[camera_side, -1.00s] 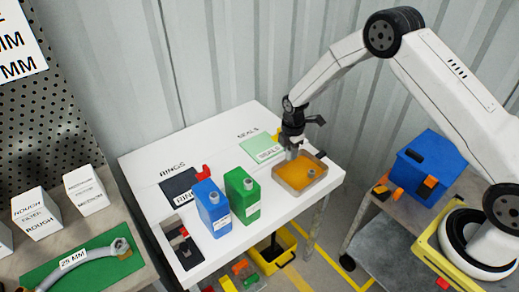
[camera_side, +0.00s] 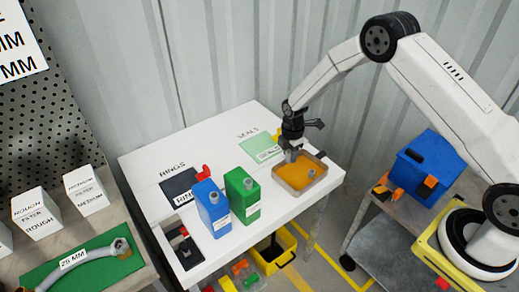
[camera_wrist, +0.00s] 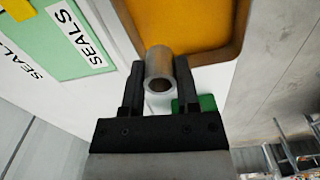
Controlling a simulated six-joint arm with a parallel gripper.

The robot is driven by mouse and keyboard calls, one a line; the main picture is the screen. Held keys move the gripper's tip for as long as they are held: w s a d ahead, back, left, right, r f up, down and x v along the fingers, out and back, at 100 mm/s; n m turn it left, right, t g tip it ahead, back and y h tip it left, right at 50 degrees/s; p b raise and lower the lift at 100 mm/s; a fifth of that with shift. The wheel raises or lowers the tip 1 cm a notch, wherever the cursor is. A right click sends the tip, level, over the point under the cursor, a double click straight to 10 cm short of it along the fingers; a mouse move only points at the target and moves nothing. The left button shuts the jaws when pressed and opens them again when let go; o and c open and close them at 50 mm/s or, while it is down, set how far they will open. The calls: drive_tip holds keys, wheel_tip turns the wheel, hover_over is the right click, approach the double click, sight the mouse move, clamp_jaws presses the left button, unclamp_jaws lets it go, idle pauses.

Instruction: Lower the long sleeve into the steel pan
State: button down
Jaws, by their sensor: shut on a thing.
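The long sleeve is a grey metal tube (camera_side: 291,157), held roughly upright in my gripper (camera_side: 291,148). In the wrist view the sleeve (camera_wrist: 159,72) sits between the two dark fingers of my gripper (camera_wrist: 160,82), its open near end facing the camera. The steel pan (camera_side: 313,186) is a shallow square tray with orange liquid, at the table's right end. The sleeve is at the pan's back-left side; I cannot tell whether its lower end touches the liquid. A small grey piece (camera_side: 311,173) shows in the pan. The pan's rim (camera_wrist: 238,38) is beyond the fingertips in the wrist view.
A blue can (camera_side: 212,208) and a green can (camera_side: 242,195) stand left of the pan. The green SEALS mat (camera_side: 256,146) lies behind it. A dark RINGS mat (camera_side: 178,186) lies farther left. A blue box (camera_side: 425,165) stands on the cart at right.

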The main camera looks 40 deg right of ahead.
sight(288, 173)
drive_tip(key=shift+f, duration=0.7)
drive_tip(key=shift+f, duration=2.55)
idle(2.8)
drive_tip(key=shift+c, duration=1.3)
unclamp_jaws()
drive_tip(key=shift+r, duration=0.1)
drive_tip(key=shift+r, duration=3.8)
